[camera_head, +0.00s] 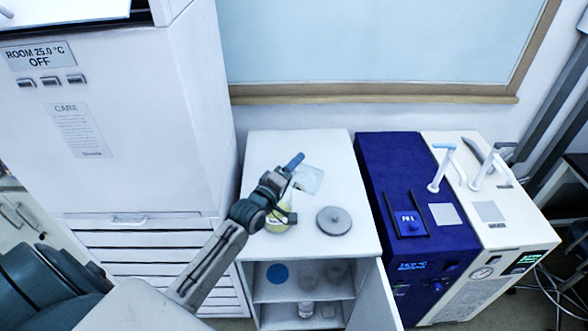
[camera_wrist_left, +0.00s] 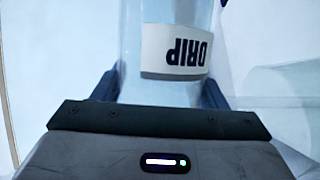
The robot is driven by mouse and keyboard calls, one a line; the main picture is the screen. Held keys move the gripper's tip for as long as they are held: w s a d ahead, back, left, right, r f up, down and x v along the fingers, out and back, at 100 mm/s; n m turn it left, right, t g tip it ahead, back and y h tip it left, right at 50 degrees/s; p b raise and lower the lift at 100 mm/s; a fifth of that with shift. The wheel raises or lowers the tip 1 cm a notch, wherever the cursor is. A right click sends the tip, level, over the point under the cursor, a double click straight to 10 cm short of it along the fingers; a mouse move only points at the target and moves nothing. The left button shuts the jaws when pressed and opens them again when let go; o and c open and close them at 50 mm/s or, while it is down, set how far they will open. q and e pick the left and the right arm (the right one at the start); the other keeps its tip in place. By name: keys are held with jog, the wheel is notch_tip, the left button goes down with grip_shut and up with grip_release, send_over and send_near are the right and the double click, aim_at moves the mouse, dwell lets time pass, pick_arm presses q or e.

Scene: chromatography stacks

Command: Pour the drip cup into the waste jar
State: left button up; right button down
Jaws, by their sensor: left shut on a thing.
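The clear drip cup (camera_head: 309,179) is held by my left gripper (camera_head: 289,168) above the white cabinet top. In the left wrist view the cup (camera_wrist_left: 160,92) stands between the fingers, with its white DRIP label upside down in the picture. In the head view it looks tilted; its contents cannot be made out. A jar with a yellow part (camera_head: 282,222), which looks like the waste jar, stands on the cabinet below my left gripper and is partly hidden by it. My right gripper is not in view.
A grey round lid (camera_head: 334,220) lies on the white cabinet top (camera_head: 335,150), right of the jar. The cabinet's door (camera_head: 374,300) is open, showing small containers (camera_head: 305,309) on shelves. A blue instrument (camera_head: 385,165) stands to the right, a tall white unit (camera_head: 190,120) to the left.

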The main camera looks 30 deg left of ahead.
pick_arm(q)
jog(key=shift+a+n, duration=0.2)
jog(key=shift+n, duration=0.3)
jog(key=shift+s+a+n+t, duration=0.1)
jog(key=shift+a+n+t, duration=0.1)
jog(key=shift+n+t, duration=0.3)
jog(key=shift+f, duration=0.1)
jog(key=shift+a+f+n, duration=0.1)
jog(key=shift+a+n, duration=0.05)
jog(key=shift+n, duration=0.45)
jog(key=shift+s+a+n+y, duration=0.1)
jog(key=shift+n+y, duration=0.2)
jog(key=shift+a+n+t, duration=0.1)
jog(key=shift+n+t, duration=0.2)
jog(key=shift+n, duration=0.1)
